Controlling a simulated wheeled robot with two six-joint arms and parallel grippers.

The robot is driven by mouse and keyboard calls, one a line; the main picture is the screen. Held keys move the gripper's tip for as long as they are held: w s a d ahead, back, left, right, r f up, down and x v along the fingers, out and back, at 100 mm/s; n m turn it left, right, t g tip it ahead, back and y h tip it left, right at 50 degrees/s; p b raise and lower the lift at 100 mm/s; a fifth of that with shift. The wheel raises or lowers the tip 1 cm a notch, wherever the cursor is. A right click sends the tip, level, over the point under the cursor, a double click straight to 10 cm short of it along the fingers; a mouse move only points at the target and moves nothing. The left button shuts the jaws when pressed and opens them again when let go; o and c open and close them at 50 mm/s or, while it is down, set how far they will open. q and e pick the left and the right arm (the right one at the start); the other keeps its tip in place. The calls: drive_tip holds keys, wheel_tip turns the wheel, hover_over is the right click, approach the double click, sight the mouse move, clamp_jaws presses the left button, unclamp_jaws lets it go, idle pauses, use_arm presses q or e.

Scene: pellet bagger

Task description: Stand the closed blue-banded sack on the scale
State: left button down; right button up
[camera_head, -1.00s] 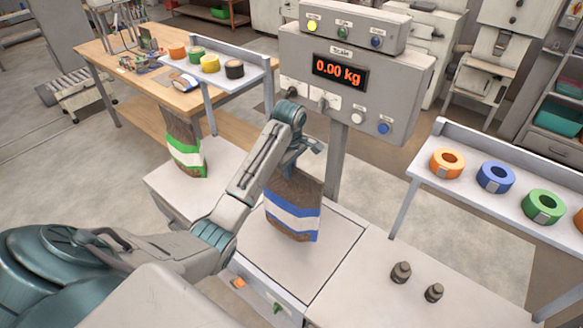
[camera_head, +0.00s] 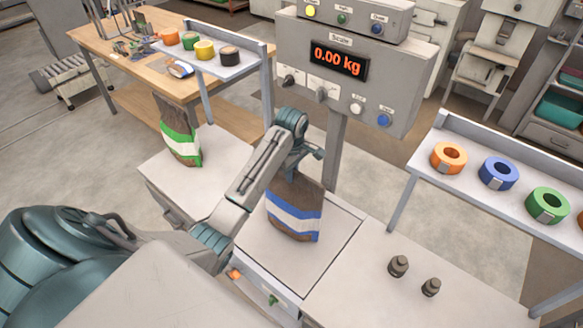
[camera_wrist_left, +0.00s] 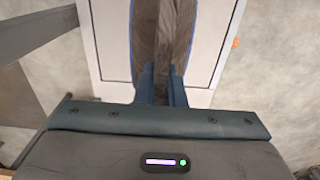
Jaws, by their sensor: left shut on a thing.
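The blue-banded sack (camera_head: 292,214) is brown with a white and blue band. It hangs nearly upright over the pale plate of the scale (camera_head: 325,258); I cannot tell whether its bottom touches the plate. My left gripper (camera_head: 299,170) is shut on the top of the sack. In the left wrist view, the sack (camera_wrist_left: 163,30) runs between the two fingers (camera_wrist_left: 162,80), with the plate below it. The scale's display (camera_head: 339,60) reads 0.00 kg. My right gripper is not in view.
A green-banded sack (camera_head: 181,140) stands on a pale surface left of the scale. Two dark weights (camera_head: 398,266) sit on the surface to the right. A shelf (camera_head: 432,171) with coloured tape rolls is beyond them. The display post (camera_head: 335,150) rises right behind the held sack.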

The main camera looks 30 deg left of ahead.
use_arm(q)
drive_tip(key=shift+s+d+r, duration=0.2)
drive_tip(key=shift+d+r, duration=0.1)
drive_tip(key=shift+a, duration=0.1)
drive_tip(key=shift+w+a+f, duration=0.2)
drive_tip(key=shift+a+f, duration=0.1)
drive_tip(key=shift+f, duration=0.1)
drive_tip(key=shift+d, duration=0.15)
drive_tip(key=shift+s+f, duration=0.1)
drive_tip(key=shift+f, duration=0.15)
drive_tip(key=c, duration=1.4)
unclamp_jaws()
drive_tip(key=shift+c, duration=0.2)
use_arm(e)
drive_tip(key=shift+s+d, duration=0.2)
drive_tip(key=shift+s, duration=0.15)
use_arm(q)
drive_tip(key=shift+f, duration=0.1)
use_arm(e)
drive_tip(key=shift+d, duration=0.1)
